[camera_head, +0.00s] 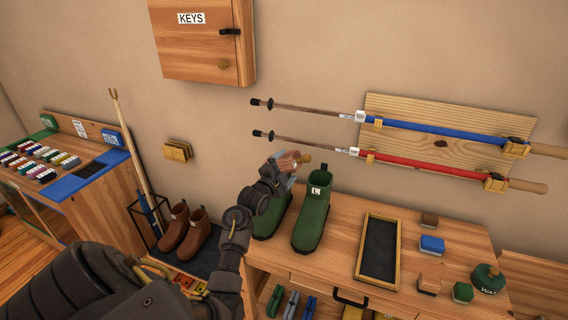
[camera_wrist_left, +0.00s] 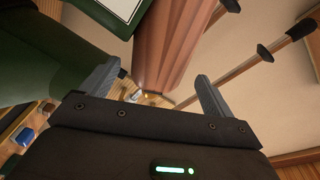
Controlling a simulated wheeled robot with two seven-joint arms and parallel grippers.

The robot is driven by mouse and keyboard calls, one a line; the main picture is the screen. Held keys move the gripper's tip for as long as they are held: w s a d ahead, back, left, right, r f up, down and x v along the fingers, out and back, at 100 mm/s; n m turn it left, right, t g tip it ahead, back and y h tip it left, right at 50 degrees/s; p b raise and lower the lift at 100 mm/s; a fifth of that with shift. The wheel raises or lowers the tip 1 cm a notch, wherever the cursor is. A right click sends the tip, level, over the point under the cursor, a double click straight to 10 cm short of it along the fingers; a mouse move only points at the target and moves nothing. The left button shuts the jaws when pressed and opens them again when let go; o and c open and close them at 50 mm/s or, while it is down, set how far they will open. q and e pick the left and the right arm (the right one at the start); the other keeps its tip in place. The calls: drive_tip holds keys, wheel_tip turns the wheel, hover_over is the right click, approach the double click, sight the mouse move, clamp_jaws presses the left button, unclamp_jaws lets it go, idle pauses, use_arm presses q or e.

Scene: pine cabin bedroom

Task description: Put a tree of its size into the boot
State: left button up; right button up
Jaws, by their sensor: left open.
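A green boot (camera_head: 311,222) with a white "L" label stands upright on the wooden bench. A second green boot (camera_head: 271,219) stands to its left, partly hidden by my arm. My left gripper (camera_head: 287,172) is above and behind the boots, its jaws open. A reddish-brown wooden piece (camera_head: 290,160) with a pale knob, which looks like a boot tree, is at the gripper. In the left wrist view this wooden piece (camera_wrist_left: 177,45) lies between the spread fingers (camera_wrist_left: 158,85); green boot surface (camera_wrist_left: 30,65) fills the left. I cannot tell whether the wood touches a boot. My right gripper is out of view.
A dark-centred tray (camera_head: 397,255), several small blocks (camera_head: 431,244) and a green round container (camera_head: 487,279) occupy the bench's right side. Brown boots (camera_head: 184,229) stand left on a dark mat. Two trekking poles (camera_head: 440,132) hang on the wall behind. A key cabinet (camera_head: 199,50) hangs above.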

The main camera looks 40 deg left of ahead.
use_arm(q)
drive_tip(key=shift+w+r+p, duration=0.15)
drive_tip(key=shift+w+p, duration=0.15)
drive_tip(key=shift+w, duration=0.15)
drive_tip(key=w, duration=0.2)
drive_tip(key=w+a+p, duration=0.1)
drive_tip(key=w, duration=0.1)
drive_tip(key=shift+f, duration=0.3)
drive_tip(key=shift+c, duration=0.5)
drive_tip(key=c, duration=1.2)
drive_tip(key=shift+c, duration=0.3)
drive_tip(key=shift+r, duration=0.15)
